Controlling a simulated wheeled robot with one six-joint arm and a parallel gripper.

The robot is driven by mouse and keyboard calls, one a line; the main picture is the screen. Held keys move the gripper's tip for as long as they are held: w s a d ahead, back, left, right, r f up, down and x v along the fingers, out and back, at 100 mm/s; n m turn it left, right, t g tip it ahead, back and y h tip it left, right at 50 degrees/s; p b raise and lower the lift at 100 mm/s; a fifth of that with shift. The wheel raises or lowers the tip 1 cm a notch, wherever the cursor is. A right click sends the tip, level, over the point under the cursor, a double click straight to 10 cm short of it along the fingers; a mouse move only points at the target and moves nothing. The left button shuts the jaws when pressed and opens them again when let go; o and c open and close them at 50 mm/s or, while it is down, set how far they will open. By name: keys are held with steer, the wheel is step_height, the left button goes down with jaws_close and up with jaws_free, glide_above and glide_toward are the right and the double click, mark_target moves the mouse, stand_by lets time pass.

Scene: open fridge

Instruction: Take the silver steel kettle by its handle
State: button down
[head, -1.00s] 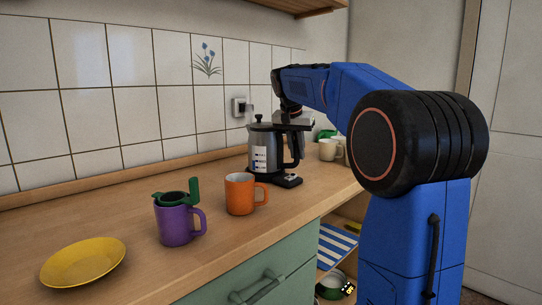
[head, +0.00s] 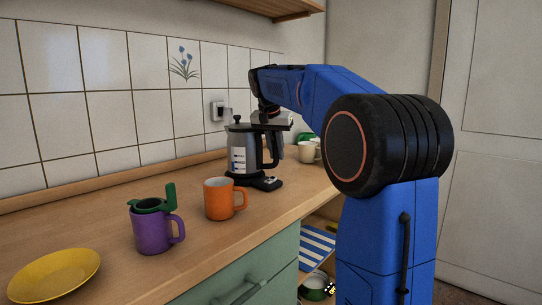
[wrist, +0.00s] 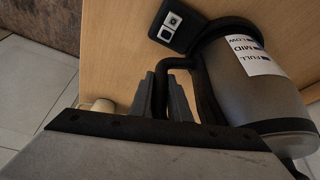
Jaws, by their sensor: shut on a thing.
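The silver steel kettle (head: 243,158) stands upright on its black base (head: 266,183) on the wooden counter. Its black handle is on the right side. My gripper (head: 276,146) reaches down over the handle from above. In the wrist view, the kettle body (wrist: 250,85) with its white level label is at the right. There my gripper's two fingers (wrist: 165,88) are shut on the dark handle, one on each side. Part of the handle is hidden behind the fingers.
An orange mug (head: 220,199) stands in front of the kettle. A purple mug (head: 157,232) with a green thing in it and a yellow plate (head: 52,275) are nearer, at the left. A wall socket (head: 217,111) is behind the kettle.

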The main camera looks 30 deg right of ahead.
step_height(320, 180, up, 9)
steer(key=shift+r, duration=0.1)
stand_by(0.4)
steer(key=shift+s+a, duration=0.1)
